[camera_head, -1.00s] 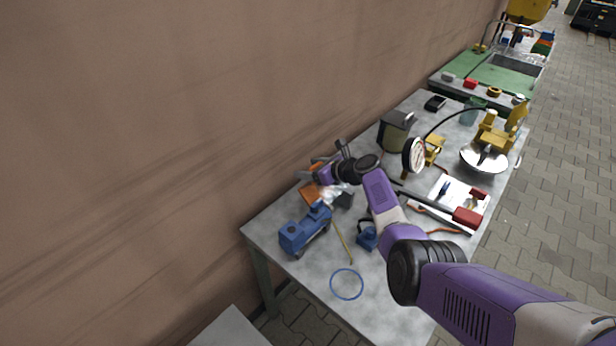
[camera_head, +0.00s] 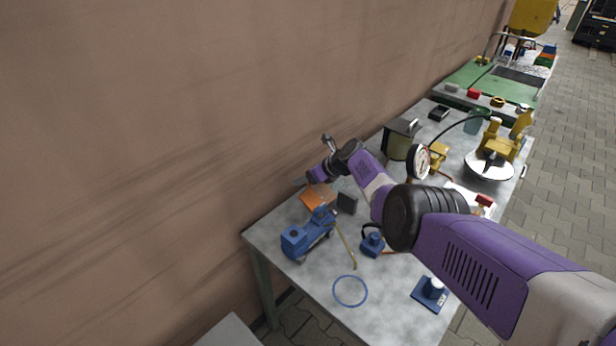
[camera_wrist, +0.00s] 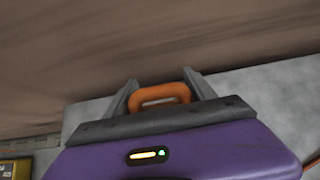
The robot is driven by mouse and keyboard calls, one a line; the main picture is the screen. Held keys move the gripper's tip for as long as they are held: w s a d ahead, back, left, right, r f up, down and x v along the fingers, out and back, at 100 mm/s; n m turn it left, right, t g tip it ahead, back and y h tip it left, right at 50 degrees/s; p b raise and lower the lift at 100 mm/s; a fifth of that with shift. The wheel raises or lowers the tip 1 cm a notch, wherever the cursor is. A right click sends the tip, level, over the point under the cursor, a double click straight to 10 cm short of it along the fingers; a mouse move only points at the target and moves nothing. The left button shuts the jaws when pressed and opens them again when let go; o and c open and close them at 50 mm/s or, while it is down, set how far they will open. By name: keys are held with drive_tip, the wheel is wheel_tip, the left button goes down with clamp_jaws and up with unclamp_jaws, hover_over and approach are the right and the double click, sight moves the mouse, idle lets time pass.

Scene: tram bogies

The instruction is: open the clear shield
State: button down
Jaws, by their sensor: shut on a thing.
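In the wrist view an orange loop-shaped handle (camera_wrist: 160,95) sits between the two grey fingers of my gripper (camera_wrist: 160,86), which is shut on it. In the head view my gripper (camera_head: 308,179) is at the wall-side edge of the grey table, just above an orange piece (camera_head: 317,198). The clear shield itself does not stand out in either view, and I cannot tell its angle. What the handle joins is hidden by my gripper body.
A blue machine (camera_head: 307,234) stands close in front of the gripper, with a dark block (camera_head: 347,203) beside it. A blue clamp-like part (camera_head: 372,244), blue ring (camera_head: 350,291) and blue stand (camera_head: 431,292) lie nearer. The brown wall (camera_head: 200,150) is close behind.

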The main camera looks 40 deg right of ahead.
drive_tip(key=shift+s+d+f, duration=0.2)
drive_tip(key=shift+d+f, duration=0.05)
drive_tip(key=c, duration=0.6)
unclamp_jaws()
drive_tip(key=shift+f, duration=0.1)
drive_tip(key=shift+a, duration=0.1)
drive_tip(key=shift+s+r+p, duration=0.35)
drive_tip(key=shift+r+p, duration=0.4)
drive_tip(key=shift+p, duration=0.45)
drive_tip(key=p+v, duration=0.4)
drive_tip(key=shift+w+r, duration=0.1)
drive_tip(key=shift+w, duration=0.05)
drive_tip(key=shift+p+v, duration=0.5)
drive_tip(key=shift+v, duration=0.8)
drive_tip(key=p+v, duration=0.3)
drive_tip(key=shift+w+r, duration=0.15)
drive_tip(key=shift+w, duration=0.05)
drive_tip(key=shift+w+r+v, duration=0.15)
drive_tip(key=shift+v, duration=1.3)
drive_tip(key=shift+w+r+v, duration=0.15)
drive_tip(key=shift+v, duration=1.35)
